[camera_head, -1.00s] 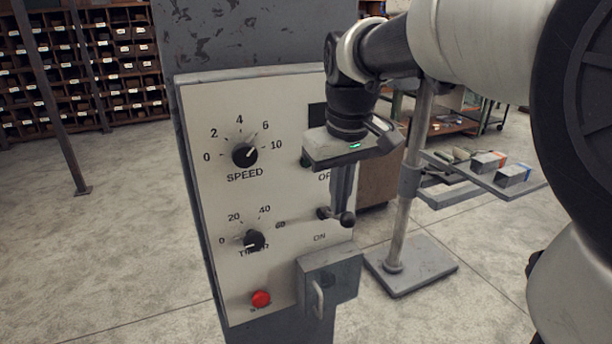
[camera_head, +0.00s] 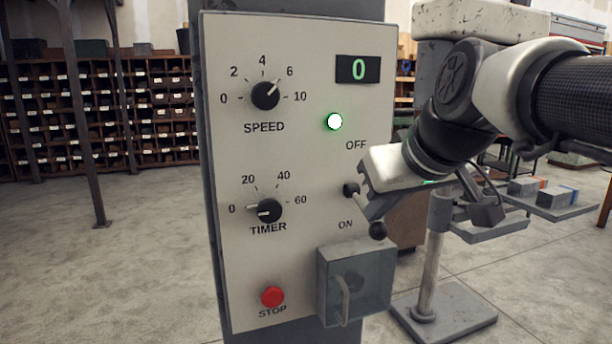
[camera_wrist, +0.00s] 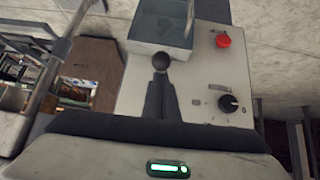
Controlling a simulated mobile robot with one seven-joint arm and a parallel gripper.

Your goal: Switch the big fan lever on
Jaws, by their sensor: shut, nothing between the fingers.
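The control panel (camera_head: 305,180) stands upright, with OFF printed above ON at its right side. The fan lever has a dark pivot (camera_head: 351,190) between these labels and a black ball knob (camera_head: 378,230). The lever tilts down and outward, its knob about level with or just below ON. My gripper (camera_head: 371,208) is shut and empty, its fingers slanting down along the lever just above the knob. They hide part of the shaft. In the wrist view the ball knob (camera_wrist: 161,61) sits just beyond my dark fingertips (camera_wrist: 160,82); whether they touch is unclear.
A grey box with a handle (camera_head: 355,285) juts out just below the lever. The panel has a lit green lamp (camera_head: 334,121), a display (camera_head: 358,69) reading 0, speed knob (camera_head: 265,95), timer knob (camera_head: 269,210) and red stop button (camera_head: 272,296). A stand with trays (camera_head: 430,270) is at right.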

